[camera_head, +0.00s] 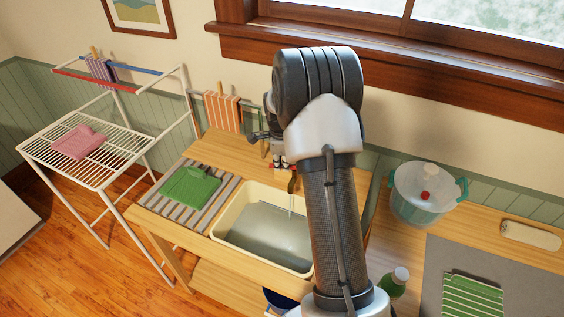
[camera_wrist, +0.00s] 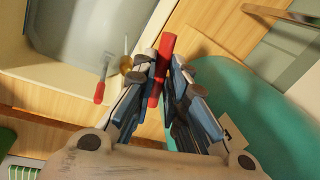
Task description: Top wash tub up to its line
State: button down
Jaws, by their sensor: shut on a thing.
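The cream wash tub (camera_head: 222,236) stands on the wooden bench and holds grayish water (camera_head: 262,232) below its rim. I cannot make out a fill line on it. A thin pale stream (camera_head: 291,203) falls into the tub from a dark spout (camera_head: 292,184) at its back edge. The tub's rim also shows in the wrist view (camera_wrist: 45,72). My gripper (camera_head: 281,160) is behind the tub, partly hidden by my arm. In the wrist view my gripper (camera_wrist: 163,75) is shut on a red bar-like handle (camera_wrist: 164,50), beside a small brass piece (camera_wrist: 126,65).
A large teal thing (camera_wrist: 235,95) sits close to the right of my fingers. A red-handled item (camera_wrist: 99,92) lies by the tub rim.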

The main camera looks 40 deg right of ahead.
jog(key=shift+w+d+m+g+h+b, duration=0.15)
jog(key=shift+w+d+m+b, duration=0.1)
jog(key=shift+m, duration=0.7)
jog(key=shift+w+d+m+g+h+b, duration=0.15)
jog(key=shift+w+d+m, duration=0.1)
jog(key=shift+m, duration=0.7)
jog(key=c, duration=1.6)
grip_release()
notch_tip(320, 180, up, 12)
jog(key=s+a, duration=0.1)
jog(key=a, duration=0.1)
jog(key=shift+f, duration=0.1)
